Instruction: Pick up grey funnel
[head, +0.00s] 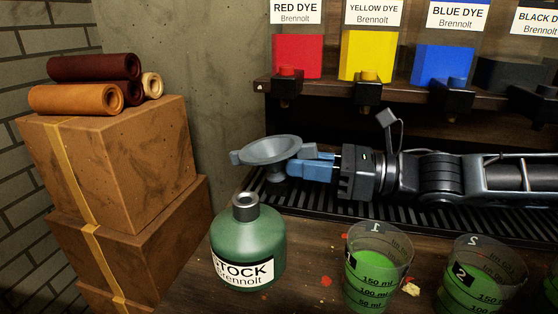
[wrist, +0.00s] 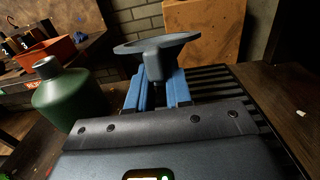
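The grey funnel (head: 270,150) is upright, wide mouth up, over the left end of the black slatted rack. It also shows in the wrist view (wrist: 157,62), its stem between my blue fingers. My gripper (head: 311,166) reaches in from the right, low and level. Its fingers (wrist: 160,92) lie on both sides of the stem and appear closed against it. The lower end of the stem is partly hidden by the fingers. I cannot tell whether the funnel rests on the rack or is just clear of it.
A green stock bottle (head: 247,243) stands close in front of the funnel. Two measuring cups (head: 376,268) (head: 482,275) with green liquid stand front right. Stacked boxes (head: 120,165) with leather rolls (head: 95,80) are left. A shelf (head: 320,92) with dye dispensers hangs above my arm.

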